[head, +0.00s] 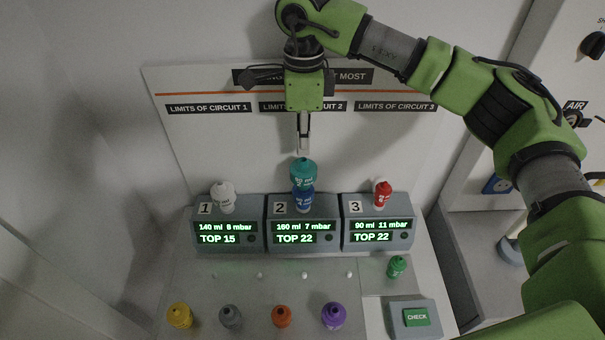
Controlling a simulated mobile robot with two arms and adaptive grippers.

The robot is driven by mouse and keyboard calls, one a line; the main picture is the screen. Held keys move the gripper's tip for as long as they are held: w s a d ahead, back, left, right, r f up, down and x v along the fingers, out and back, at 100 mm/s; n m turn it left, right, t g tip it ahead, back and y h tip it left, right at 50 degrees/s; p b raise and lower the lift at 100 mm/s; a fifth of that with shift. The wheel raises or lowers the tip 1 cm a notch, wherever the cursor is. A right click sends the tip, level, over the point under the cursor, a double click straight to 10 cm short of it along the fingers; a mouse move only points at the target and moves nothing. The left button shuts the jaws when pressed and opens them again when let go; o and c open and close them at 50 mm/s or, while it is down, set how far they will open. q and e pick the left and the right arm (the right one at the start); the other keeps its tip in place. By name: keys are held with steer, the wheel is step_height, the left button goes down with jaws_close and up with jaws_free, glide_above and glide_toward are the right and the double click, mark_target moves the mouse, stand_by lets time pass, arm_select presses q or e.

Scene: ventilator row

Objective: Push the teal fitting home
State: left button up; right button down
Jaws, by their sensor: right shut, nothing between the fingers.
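The teal fitting (303,171) sits upright on top of a blue fitting (304,200) on unit 2 (297,237). Its label is partly readable. My right gripper (303,151) points down directly above the teal fitting, shut and empty. Its fingertips are at or just above the fitting's top; I cannot tell whether they touch. How deep the teal fitting sits on the blue one is hard to tell. My left gripper is not in view.
Unit 1 (228,238) carries a white fitting (223,196) and unit 3 (378,237) a red one (382,193). Yellow (180,315), grey (230,317), orange (282,316) and purple (334,316) fittings stand in front. A green fitting (397,266) stands behind the CHECK button (416,317). A limits board (210,86) rises behind.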

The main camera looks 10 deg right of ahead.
steer(key=shift+f+b, duration=0.8)
steer(key=shift+f, duration=0.35)
steer(key=shift+r, duration=0.2)
steer(key=shift+r+p, duration=2)
steer(key=shift+r, duration=1.4)
steer(key=shift+f, duration=0.1)
